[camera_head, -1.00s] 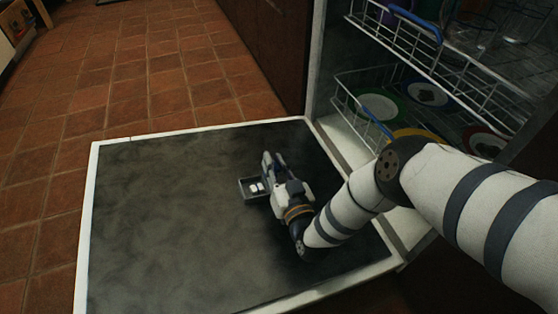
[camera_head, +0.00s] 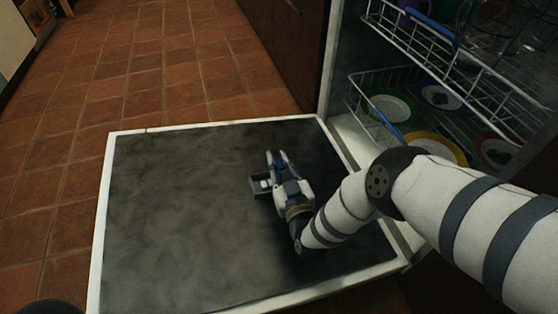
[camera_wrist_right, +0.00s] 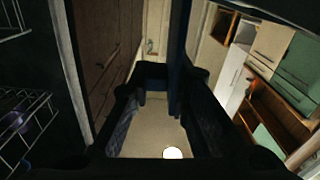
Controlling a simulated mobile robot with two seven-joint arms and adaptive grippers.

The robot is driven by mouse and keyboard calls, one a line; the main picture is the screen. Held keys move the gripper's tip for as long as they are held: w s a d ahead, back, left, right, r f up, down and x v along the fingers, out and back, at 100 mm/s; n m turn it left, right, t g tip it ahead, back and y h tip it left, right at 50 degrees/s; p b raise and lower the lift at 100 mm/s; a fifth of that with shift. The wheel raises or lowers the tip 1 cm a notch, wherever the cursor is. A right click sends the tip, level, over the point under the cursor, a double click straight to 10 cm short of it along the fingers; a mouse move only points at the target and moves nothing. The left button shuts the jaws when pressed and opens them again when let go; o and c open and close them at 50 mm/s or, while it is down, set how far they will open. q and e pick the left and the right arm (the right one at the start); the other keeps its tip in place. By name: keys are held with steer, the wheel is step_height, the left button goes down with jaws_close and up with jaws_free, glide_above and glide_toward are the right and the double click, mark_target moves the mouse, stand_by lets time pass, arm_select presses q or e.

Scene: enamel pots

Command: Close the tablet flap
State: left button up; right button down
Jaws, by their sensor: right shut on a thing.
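The tablet compartment (camera_head: 258,190) is a small grey tray in the dark inner face of the lowered dishwasher door (camera_head: 180,220). A whitish patch shows inside it, so it is at least partly uncovered. My right gripper (camera_head: 275,158) is just right of the compartment, low over the door, fingers toward the back. In the right wrist view its dark fingers (camera_wrist_right: 165,110) frame a narrow dark blue strip. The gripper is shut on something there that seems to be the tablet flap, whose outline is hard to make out.
The dishwasher's upper rack (camera_head: 470,65) and lower rack (camera_head: 375,95), with several plates, stand at the right, behind my right arm. Tiled floor (camera_head: 130,90) lies clear beyond the door's white rim. A dark cabinet front (camera_head: 285,45) stands behind.

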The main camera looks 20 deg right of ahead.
mark_target(284, 169)
steer(key=shift+d+f, duration=0.1)
steer(key=shift+d, duration=0.1)
steer(key=c, duration=1.6)
jaws_free()
steer(key=shift+s+a, duration=0.1)
steer(key=shift+s, duration=0.05)
steer(key=shift+m, duration=0.8)
steer(key=s+p, duration=0.1)
steer(key=s, duration=0.3)
steer(key=s+p, duration=0.1)
steer(key=s, duration=0.3)
steer(key=s+d+p, duration=0.1)
steer(key=s, duration=0.4)
steer(key=shift+d+f+p, duration=0.1)
steer(key=shift+p, duration=0.3)
steer(key=w+b, duration=0.1)
steer(key=w, duration=0.2)
steer(key=w+b, duration=0.2)
steer(key=w, duration=0.2)
steer(key=w+b, duration=0.1)
steer(key=w, duration=0.2)
steer(key=shift+w+a+f, duration=0.25)
steer(key=shift+w+f, duration=0.05)
steer(key=shift+f, duration=0.05)
arm_select(q)
steer(key=shift+f+b, duration=0.35)
arm_select(e)
steer(key=shift+w+r, duration=0.15)
steer(key=shift+w, duration=0.35)
